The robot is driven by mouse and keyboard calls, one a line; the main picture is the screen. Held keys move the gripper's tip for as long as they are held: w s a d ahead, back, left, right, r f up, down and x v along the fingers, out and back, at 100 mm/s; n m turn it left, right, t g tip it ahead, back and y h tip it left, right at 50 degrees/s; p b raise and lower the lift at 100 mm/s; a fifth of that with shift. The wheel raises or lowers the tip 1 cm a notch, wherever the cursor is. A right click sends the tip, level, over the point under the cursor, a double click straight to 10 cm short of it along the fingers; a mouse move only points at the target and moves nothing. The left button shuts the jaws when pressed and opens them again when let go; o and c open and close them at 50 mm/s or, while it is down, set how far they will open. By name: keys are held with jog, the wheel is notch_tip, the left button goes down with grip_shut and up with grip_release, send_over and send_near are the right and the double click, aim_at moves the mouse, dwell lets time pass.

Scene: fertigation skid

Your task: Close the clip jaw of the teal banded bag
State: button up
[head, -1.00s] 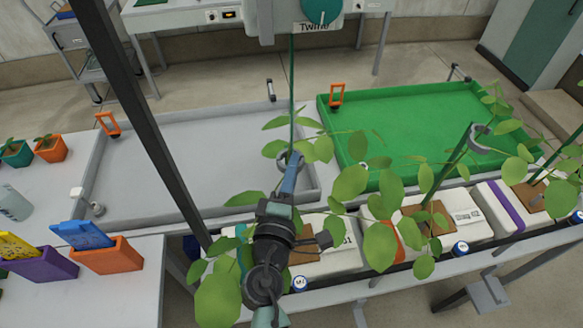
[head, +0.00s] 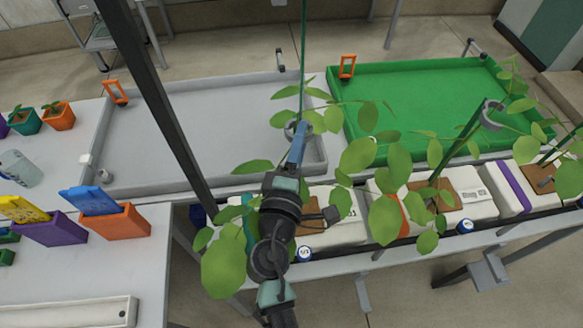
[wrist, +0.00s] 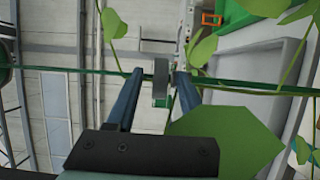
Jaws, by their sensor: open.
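The white bag with the teal band (head: 249,216) is the leftmost bag in the row, partly hidden by my arm and leaves. A grey ring-like clip (head: 292,129) sits above it on a green twine by the plant stem. My gripper (head: 302,133) is at this clip. In the wrist view the clip (wrist: 161,80), grey with a green part, stands between the two blue fingers of my gripper (wrist: 158,78). The fingers are apart; the right one is very close to the clip, and contact cannot be told. Whether the clip's jaw is open cannot be told.
Leaves crowd around my gripper, and one large leaf (wrist: 225,145) covers much of the wrist view. A dark post (head: 150,100) stands left of my arm. Another clip (head: 492,115) is on the right. A grey tray (head: 200,125) and a green tray (head: 430,105) lie behind.

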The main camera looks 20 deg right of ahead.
jog(key=b+v, duration=0.3)
jog(key=v, duration=0.9)
jog(key=shift+b, duration=0.4)
jog(key=w+a+r+m+t+y, duration=0.1)
jog(key=w+r+m+t, duration=0.15)
jog(key=r, duration=0.55)
jog(key=w+a+r+m+t+y, duration=0.1)
jog(key=w+a+r+m, duration=0.2)
jog(key=r, duration=0.5)
jog(key=w+r+m+t+y, duration=0.15)
jog(key=r+m, duration=0.25)
jog(key=r, duration=0.4)
jog(key=s+a+r+m+t+y, duration=0.1)
jog(key=s+a+r+t+y, duration=0.1)
jog(key=r, duration=0.9)
jog(key=s+a+r+m+t+y, duration=0.1)
jog(key=s+r+t+y, duration=0.3)
jog(key=r, duration=0.7)
jog(key=shift+s+a+t, duration=0.6)
jog(key=shift+s, duration=0.5)
